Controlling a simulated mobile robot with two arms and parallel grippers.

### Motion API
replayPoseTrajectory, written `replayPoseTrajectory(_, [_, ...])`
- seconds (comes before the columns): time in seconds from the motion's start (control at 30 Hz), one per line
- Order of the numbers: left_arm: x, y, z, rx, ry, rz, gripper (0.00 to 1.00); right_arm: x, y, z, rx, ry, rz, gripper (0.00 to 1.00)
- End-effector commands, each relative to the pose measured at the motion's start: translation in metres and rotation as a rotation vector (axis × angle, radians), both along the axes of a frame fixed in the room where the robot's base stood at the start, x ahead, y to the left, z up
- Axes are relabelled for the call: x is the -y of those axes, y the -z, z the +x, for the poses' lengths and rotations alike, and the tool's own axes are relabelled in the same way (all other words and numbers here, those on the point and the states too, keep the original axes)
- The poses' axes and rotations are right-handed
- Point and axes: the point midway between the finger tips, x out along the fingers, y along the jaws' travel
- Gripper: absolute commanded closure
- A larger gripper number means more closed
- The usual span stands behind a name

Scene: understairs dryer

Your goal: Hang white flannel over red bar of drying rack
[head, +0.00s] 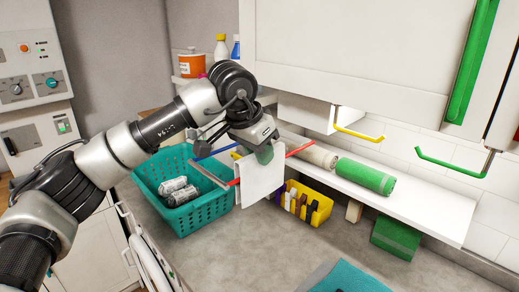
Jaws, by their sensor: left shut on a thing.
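The white flannel (262,183) hangs down below my left gripper (263,152), which is shut on its upper part. The flannel is at the red bar (300,149) of the drying rack. One end of the bar shows to the right of the cloth and the other to the left, and its middle is hidden behind cloth and gripper. I cannot tell whether the cloth rests on the bar. A blue bar (216,150) of the rack shows behind, left of the gripper. My right gripper is not in view.
A teal basket (210,213) with rolled cloths stands left of the rack. A yellow caddy (318,210) is behind the flannel. A shelf (425,207) holds a green roll (365,176) and a beige roll (319,156). A teal cloth (350,278) lies on the front counter.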

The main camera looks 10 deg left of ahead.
Motion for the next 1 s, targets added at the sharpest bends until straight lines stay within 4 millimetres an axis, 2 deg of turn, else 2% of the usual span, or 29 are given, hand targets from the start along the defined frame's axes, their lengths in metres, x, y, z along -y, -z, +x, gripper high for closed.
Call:
replayPoseTrajectory(0.5, [0.0,0.027,0.0,0.0,0.0,0.0,1.0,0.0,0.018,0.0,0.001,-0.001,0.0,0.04])
replayPoseTrajectory(0.93, [0.0,0.029,0.0,0.0,0.0,0.0,1.0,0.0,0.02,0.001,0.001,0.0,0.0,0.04])
replayPoseTrajectory(0.97, [0.0,0.029,0.0,0.0,0.0,0.0,0.73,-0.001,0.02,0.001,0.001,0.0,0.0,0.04])
replayPoseTrajectory(1.0, [0.0,0.029,0.0,0.0,0.0,0.0,0.67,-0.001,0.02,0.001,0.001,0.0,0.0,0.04])
